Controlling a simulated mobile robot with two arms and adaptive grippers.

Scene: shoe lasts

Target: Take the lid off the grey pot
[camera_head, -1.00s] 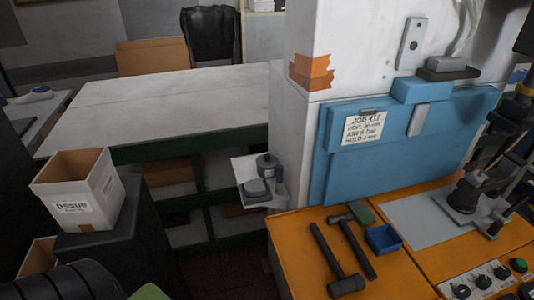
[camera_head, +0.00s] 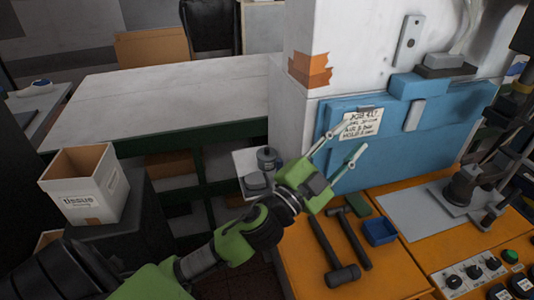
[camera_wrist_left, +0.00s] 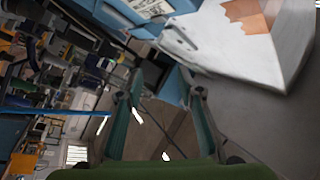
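The small grey pot (camera_head: 266,157) stands on a small white shelf (camera_head: 244,160) at the side of the white pillar, with its dark lid on top. My left gripper (camera_head: 350,140) reaches up past the pot's right side, with its two light-tipped fingers spread apart in front of the blue panel. Nothing is between the fingers, and they are clear of the pot. In the left wrist view my open fingers (camera_wrist_left: 160,98) show apart and empty; the pot is not seen there. My right gripper is out of view.
A flat grey object (camera_head: 257,181) sits beside the pot. A tissue box (camera_head: 85,185) stands at left. The long white table (camera_head: 160,105) is mostly clear.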

